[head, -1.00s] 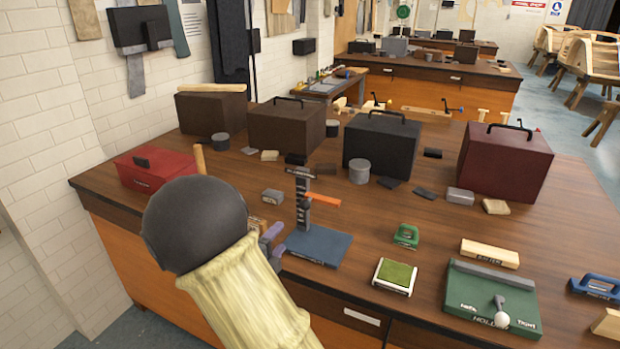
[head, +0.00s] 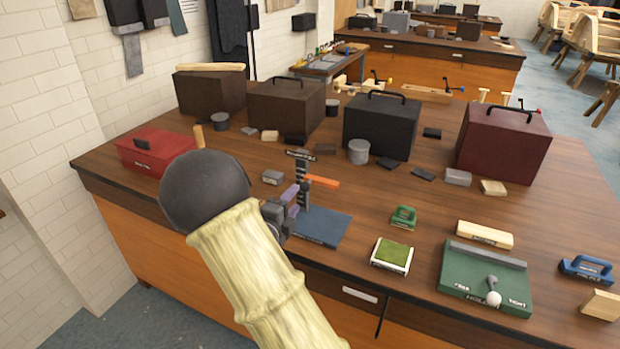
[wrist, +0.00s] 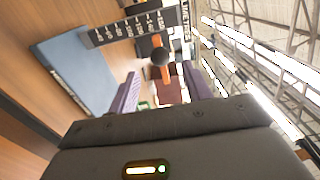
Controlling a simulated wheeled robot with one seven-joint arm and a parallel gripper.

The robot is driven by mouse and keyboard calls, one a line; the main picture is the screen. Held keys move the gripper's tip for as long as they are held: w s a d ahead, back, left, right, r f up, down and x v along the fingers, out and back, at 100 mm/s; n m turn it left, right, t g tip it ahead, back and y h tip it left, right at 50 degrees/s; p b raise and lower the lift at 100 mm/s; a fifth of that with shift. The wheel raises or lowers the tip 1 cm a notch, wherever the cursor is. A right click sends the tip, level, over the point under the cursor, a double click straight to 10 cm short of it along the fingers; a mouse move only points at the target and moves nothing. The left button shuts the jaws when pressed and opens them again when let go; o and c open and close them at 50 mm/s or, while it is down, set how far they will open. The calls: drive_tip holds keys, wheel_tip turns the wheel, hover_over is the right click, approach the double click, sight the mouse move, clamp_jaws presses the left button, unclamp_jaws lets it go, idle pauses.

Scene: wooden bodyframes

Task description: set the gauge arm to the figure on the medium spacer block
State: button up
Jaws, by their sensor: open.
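The gauge has a blue base plate (head: 325,227) and a dark upright scale (head: 303,180) with an orange arm (head: 322,183) on it. In the wrist view the scale (wrist: 120,32) shows pale marks too small to read, and the orange arm (wrist: 157,40) has a dark round knob (wrist: 159,57). My gripper (head: 293,196) is open beside the upright. Its purple fingers (wrist: 162,85) sit either side of the knob's line in the wrist view; contact is not visible. A small grey block (head: 272,177) stands behind the gauge. I cannot tell which block is the medium spacer.
A red box (head: 155,155) stands at left and several dark cases, one black (head: 381,130), line the back.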

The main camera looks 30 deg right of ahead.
sight(310, 179)
drive_tip(key=p+x, duration=0.2)
drive_tip(key=x, duration=0.8)
drive_tip(key=shift+w+d, duration=0.25)
drive_tip(key=shift+d, duration=0.05)
drive_tip(key=shift+f, duration=0.1)
clamp_jaws()
